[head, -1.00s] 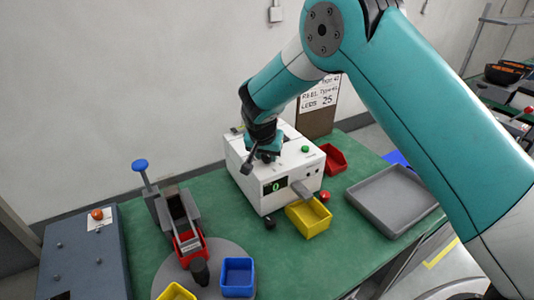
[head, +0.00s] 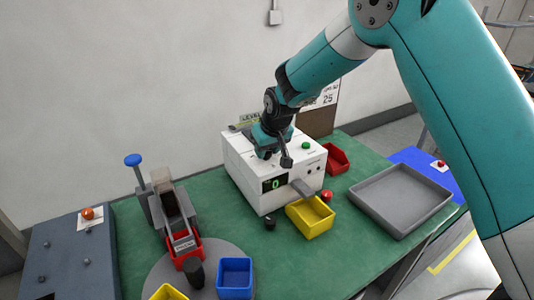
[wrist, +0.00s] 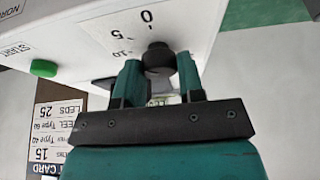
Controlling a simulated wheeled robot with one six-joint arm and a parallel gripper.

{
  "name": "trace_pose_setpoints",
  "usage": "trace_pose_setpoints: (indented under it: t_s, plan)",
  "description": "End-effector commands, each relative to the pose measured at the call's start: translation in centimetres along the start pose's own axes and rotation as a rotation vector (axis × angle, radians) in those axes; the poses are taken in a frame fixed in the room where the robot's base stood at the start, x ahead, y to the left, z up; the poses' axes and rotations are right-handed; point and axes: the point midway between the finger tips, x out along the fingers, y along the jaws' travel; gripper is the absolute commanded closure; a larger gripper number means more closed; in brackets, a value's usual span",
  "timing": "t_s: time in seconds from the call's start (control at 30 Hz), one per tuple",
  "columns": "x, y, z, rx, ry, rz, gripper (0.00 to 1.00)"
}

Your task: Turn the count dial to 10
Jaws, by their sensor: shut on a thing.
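The count dial (wrist: 158,56) is a small black knob on the white machine (head: 245,182). In the wrist view, the printed marks 0, 5 and 10 show around it. My gripper (wrist: 158,78) has its two fingers closed on either side of the dial, and the knob shows between them. Any pointer on the knob is hard to make out. In the head view, my gripper (head: 268,151) is down at the machine's top, and hides the dial there. The machine's front display (head: 274,184) reads a green 0.
A green start button (wrist: 43,68) is beside the dial; it also shows in the head view (head: 306,146). A yellow bin (head: 310,215) stands under the grey chute. A red bin (head: 336,158) and a grey tray (head: 400,200) are to the right. A card (wrist: 58,130) stands behind.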

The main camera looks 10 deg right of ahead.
Motion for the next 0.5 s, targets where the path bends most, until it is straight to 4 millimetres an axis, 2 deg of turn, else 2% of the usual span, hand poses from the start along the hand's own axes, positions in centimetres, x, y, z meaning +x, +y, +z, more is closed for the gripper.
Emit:
trace_pose_setpoints:
  t_s: [0.5]
  plan:
    - [0.15, 0.36, -0.01, -0.440, -0.001, -0.182, 0.88]
